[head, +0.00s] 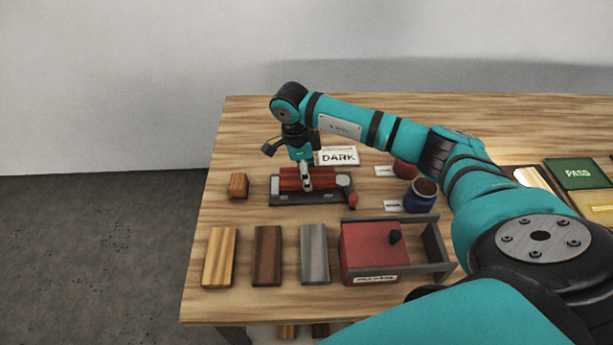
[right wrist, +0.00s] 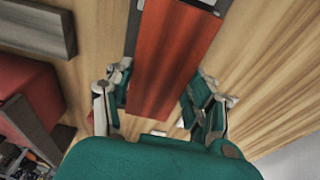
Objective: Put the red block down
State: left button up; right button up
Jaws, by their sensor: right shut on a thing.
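The red block (head: 322,183) is held by my right gripper (head: 306,178) over the dark grey fixture (head: 312,199) at the left-middle of the table. My left gripper is not in view.
A DARK card (head: 339,157) stands behind. A small brown block (head: 238,186) lies left. Yellow (head: 220,257), brown (head: 267,255) and grey (head: 314,253) slabs lie in front, beside a red box (head: 366,250). A blue jar (head: 420,197) and green PASS mat (head: 577,174) are right.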

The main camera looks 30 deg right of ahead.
notch_tip(320, 180, down, 2)
jog(key=shift+f, duration=0.2)
jog(key=o, duration=0.8)
jog(key=shift+f, duration=0.15)
jog(key=shift+c, duration=0.2)
jog(key=o, duration=0.4)
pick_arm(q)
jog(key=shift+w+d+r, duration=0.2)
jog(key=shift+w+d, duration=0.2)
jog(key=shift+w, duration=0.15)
pick_arm(e)
jog(key=shift+o, duration=0.3)
